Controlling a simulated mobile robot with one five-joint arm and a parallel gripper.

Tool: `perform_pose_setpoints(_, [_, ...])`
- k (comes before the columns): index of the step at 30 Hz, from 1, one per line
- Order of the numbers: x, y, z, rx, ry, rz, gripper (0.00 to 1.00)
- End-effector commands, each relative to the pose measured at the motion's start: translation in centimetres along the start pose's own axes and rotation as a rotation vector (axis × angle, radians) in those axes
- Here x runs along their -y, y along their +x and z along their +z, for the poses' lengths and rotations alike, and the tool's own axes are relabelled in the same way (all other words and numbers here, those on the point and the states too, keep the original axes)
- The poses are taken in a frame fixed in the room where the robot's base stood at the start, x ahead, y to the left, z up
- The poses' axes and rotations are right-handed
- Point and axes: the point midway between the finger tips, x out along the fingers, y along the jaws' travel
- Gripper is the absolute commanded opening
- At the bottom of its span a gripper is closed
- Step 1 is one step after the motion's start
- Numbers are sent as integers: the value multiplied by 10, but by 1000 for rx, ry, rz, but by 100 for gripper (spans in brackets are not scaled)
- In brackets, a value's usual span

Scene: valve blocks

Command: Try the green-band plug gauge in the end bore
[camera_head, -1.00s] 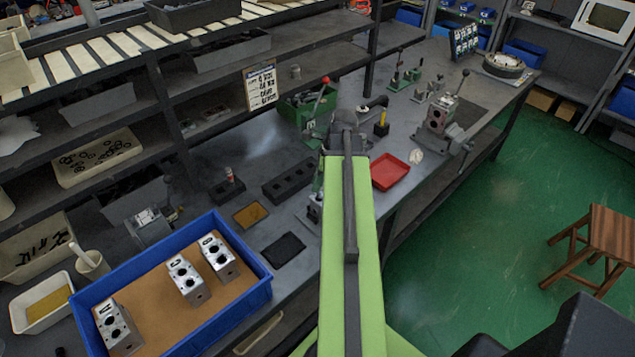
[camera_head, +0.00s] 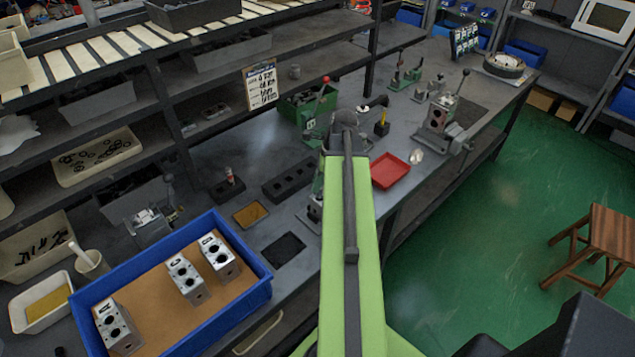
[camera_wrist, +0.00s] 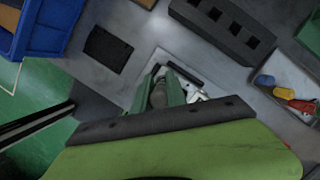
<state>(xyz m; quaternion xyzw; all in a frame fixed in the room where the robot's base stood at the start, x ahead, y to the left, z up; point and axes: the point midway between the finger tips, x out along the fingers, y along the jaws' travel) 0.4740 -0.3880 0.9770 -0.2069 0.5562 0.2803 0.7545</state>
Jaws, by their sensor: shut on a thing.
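A grey valve block (camera_head: 437,121) with dark bores stands held in a vice at the bench's right part, in the head view. Three more valve blocks (camera_head: 217,257) lie in the blue crate (camera_head: 265,294) at the lower left. My green arm reaches over the bench; its far end hides what lies behind it. My gripper and its jaws do not show, so what it holds cannot be seen. Blue, red and yellow handles (camera_wrist: 283,93) lie at the right of the wrist view. I cannot make out a green-band gauge.
A green fixture (camera_wrist: 178,90) stands close below the wrist camera. A black block with square holes (camera_wrist: 225,25) and a dark pad (camera_wrist: 108,48) lie beyond it. A red tray (camera_head: 390,172) lies right of my arm. Shelving stands along the back.

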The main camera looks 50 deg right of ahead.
Motion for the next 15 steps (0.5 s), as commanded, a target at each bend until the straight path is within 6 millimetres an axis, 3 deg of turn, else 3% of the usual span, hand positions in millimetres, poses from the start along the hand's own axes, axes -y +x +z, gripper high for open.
perform_pose_setpoints(15, [0,11,-4,0,1,0,0])
